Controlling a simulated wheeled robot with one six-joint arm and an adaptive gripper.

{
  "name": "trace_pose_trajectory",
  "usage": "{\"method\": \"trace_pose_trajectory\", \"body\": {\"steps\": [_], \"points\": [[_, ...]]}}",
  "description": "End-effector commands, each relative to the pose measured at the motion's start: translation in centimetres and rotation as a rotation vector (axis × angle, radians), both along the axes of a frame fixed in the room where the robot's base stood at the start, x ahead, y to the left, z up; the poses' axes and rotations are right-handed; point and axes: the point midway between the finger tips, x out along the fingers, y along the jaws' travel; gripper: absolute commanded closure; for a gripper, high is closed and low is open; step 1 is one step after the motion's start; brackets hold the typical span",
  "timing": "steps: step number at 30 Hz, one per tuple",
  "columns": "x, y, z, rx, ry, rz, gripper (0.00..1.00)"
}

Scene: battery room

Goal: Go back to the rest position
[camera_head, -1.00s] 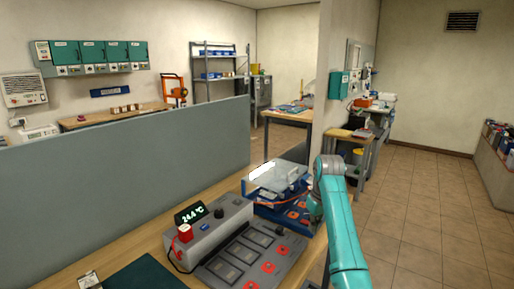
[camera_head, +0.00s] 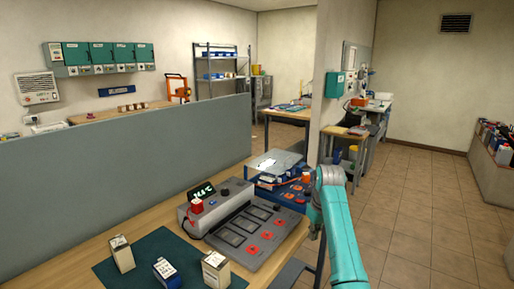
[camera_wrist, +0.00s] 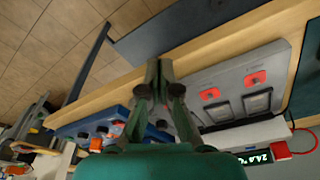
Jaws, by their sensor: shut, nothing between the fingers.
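My gripper (camera_wrist: 160,68) shows in the wrist view with its dark fingers together and nothing between them. It hangs above the front edge of the wooden bench (camera_wrist: 130,88), apart from the devices there. In the head view my teal arm stands at the right end of the bench, and my fingers cannot be made out.
A grey charging unit (camera_head: 262,240) with a lit display (camera_head: 202,191) and a blue device (camera_head: 285,184) stand on the bench. Several small boxes (camera_head: 216,268) are on a dark green mat (camera_head: 115,273). A grey partition (camera_head: 120,165) backs the bench. Tiled floor (camera_head: 410,215) lies open at the right.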

Motion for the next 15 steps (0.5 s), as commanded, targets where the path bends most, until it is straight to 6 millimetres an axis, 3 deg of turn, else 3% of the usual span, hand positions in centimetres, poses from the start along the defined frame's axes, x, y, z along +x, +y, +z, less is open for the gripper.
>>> {"method": "trace_pose_trajectory", "body": {"steps": [8,15], "points": [[-0.7,0.1,-4.4,0.002,-0.037,-0.017,1.00],[-2.3,0.1,-10.5,0.005,-0.093,-0.046,1.00]]}}
